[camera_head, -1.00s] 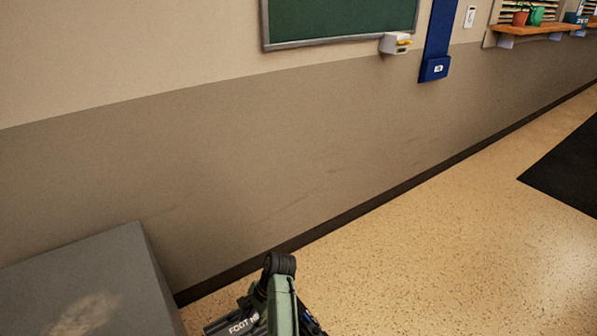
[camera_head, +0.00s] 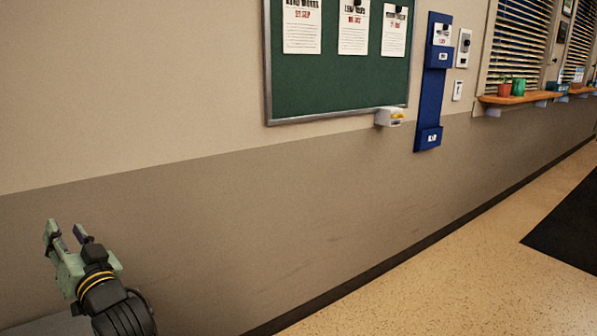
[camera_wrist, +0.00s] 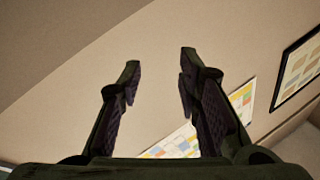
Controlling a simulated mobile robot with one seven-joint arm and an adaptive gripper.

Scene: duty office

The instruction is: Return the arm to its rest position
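My gripper (camera_head: 66,234) is at the lower left in the head view, raised in front of the lower wall, with its pale green fingers pointing up. In the wrist view my gripper (camera_wrist: 157,75) shows two dark fingers spread well apart. Nothing is between them; only wall shows through the gap. My gripper is open and empty.
A grey surface (camera_head: 45,328) shows at the bottom left, below my gripper. A green board (camera_head: 340,80) with papers and a blue wall holder (camera_head: 431,95) hang on the wall. A shelf (camera_head: 515,98) holds pots. The speckled floor (camera_head: 450,270) is clear, with a dark mat (camera_head: 570,235).

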